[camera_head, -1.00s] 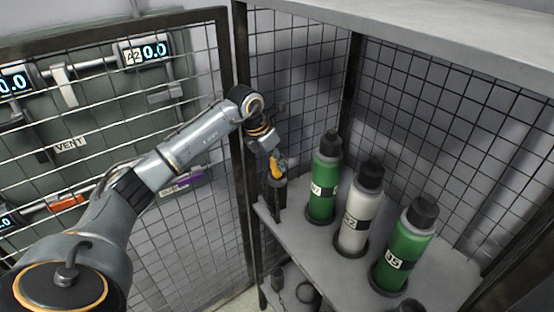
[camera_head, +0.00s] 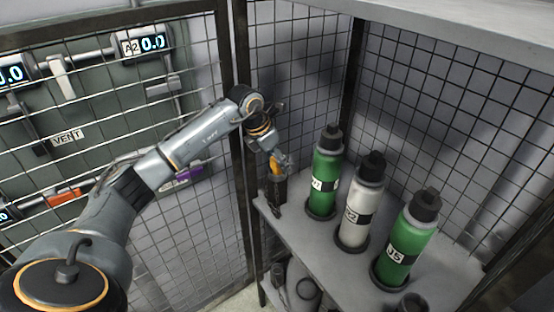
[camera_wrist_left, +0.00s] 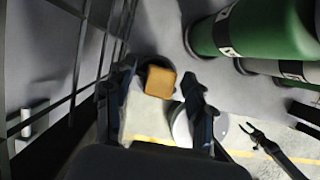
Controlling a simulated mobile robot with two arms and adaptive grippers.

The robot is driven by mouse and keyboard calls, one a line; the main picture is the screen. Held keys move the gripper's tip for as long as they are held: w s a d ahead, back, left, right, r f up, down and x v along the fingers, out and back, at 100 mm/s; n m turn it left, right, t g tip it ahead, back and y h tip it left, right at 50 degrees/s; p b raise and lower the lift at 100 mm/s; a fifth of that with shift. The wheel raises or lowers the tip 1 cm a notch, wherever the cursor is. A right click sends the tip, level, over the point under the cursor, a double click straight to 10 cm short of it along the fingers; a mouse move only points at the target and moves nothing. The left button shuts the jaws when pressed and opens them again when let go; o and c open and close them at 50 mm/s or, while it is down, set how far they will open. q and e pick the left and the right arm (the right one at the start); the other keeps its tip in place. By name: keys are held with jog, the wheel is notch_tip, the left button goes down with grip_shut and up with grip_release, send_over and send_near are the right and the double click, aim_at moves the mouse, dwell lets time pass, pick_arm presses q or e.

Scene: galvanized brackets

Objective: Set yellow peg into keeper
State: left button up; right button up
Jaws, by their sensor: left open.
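The yellow peg (camera_head: 275,167) stands at the shelf's left corner, above a dark upright holder (camera_head: 272,191) that looks like the keeper. My left gripper (camera_head: 281,160) is beside the peg's upper part, with its fingers apart. In the left wrist view the peg's square end (camera_wrist_left: 160,83) lies between the two spread fingers of my left gripper (camera_wrist_left: 158,100), with visible gaps to both. A dark round shape shows behind the peg there. The peg's lower end is hidden, so I cannot tell how deep it sits.
Two green bottles (camera_head: 326,175) (camera_head: 405,245) and a grey bottle (camera_head: 361,205) stand on the shelf (camera_head: 330,262) right of the peg. Wire mesh (camera_head: 300,60) closes the back and left. A dark forked thing (camera_wrist_left: 262,140) shows lower right in the wrist view.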

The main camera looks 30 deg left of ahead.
pick_arm(q)
jog(key=v, duration=1.2)
jog(key=shift+s, duration=0.15)
